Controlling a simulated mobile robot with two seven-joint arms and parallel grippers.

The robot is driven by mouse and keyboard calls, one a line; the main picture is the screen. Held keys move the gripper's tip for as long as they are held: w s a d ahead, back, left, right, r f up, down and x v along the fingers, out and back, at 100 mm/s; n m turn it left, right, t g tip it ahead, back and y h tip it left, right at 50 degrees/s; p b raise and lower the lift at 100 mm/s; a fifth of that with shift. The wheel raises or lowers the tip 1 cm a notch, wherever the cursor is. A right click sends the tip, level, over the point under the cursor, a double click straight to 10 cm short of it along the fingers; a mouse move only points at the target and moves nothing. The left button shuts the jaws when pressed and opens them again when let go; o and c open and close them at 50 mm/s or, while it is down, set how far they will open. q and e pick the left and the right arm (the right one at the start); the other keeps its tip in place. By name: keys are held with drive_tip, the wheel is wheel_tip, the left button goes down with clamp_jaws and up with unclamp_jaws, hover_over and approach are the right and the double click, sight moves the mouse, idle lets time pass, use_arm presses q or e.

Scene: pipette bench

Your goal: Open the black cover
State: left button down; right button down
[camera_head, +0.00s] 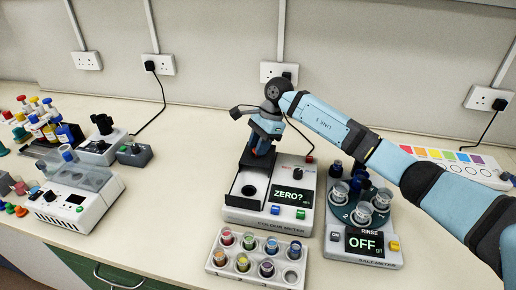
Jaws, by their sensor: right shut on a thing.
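The colour meter (265,221) is a white box on the bench with a display reading "ZERO?". Its black top has a round well (249,190) that shows uncovered. The black cover (258,164) stands raised at the back of this well. My right gripper (263,142) points down behind the well and is shut on the cover's upper part. The fingertips and the exact grip are partly hidden. My left gripper is not in view.
A rack of colored sample cups (258,274) stands in front of the meter. The salt meter (365,252) with jars stands close on its right. Another white instrument (80,205) and bottles (45,127) are at the left. The bench between is clear.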

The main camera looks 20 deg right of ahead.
drive_tip(key=c, duration=0.9)
unclamp_jaws()
drive_tip(key=b+v, duration=0.1)
drive_tip(key=v, duration=1.3)
